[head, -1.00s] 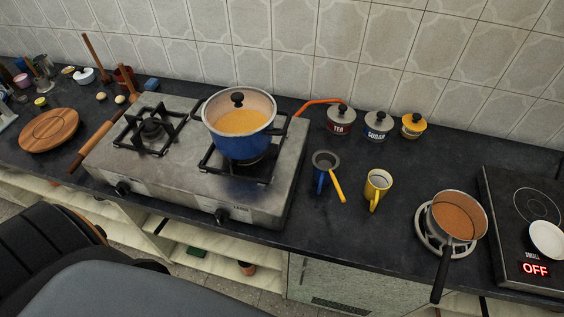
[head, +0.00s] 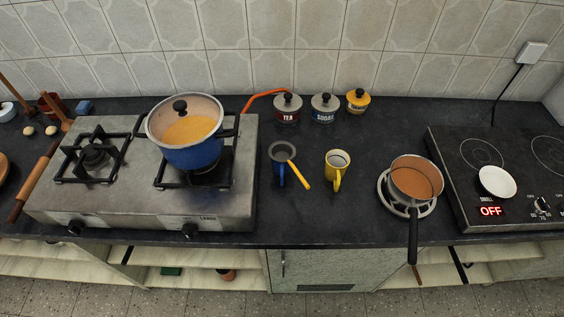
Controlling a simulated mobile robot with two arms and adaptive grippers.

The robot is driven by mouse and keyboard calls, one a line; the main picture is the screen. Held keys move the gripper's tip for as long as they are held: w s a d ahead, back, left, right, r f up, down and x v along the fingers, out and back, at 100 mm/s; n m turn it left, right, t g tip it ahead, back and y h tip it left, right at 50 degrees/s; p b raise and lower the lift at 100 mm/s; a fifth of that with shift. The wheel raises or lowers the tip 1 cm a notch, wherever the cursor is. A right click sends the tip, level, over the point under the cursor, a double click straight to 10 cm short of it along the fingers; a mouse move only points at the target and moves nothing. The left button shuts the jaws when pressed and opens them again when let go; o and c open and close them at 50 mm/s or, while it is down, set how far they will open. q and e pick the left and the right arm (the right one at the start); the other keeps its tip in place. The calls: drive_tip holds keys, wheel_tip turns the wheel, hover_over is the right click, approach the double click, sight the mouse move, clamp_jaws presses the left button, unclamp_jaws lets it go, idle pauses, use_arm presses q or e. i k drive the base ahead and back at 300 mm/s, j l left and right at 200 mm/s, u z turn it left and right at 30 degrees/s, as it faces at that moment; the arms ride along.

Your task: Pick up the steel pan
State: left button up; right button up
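A small steel pan (head: 416,182) with a black handle stands on a round metal trivet (head: 385,203) on the dark counter, right of the yellow mug. It holds a brown-orange liquid, and its handle points toward the counter's front edge. A larger blue pot (head: 190,153) with orange-yellow contents and a lid tilted at its back rim stands on the gas stove's right burner. Neither of my grippers shows in the head view now.
The gas stove (head: 133,205) is at left and a black induction cooktop (head: 462,197) reading OFF at right, with a white dish (head: 497,181) on it. A yellow mug (head: 337,168), a strainer (head: 283,152) on a blue cup and several canisters stand between. Counter front is clear.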

sight(414, 181)
drive_tip(key=l+z, duration=0.1)
drive_tip(key=z, duration=0.4)
drive_tip(key=l+z, duration=0.15)
drive_tip(key=z, duration=0.35)
drive_tip(key=k, duration=0.05)
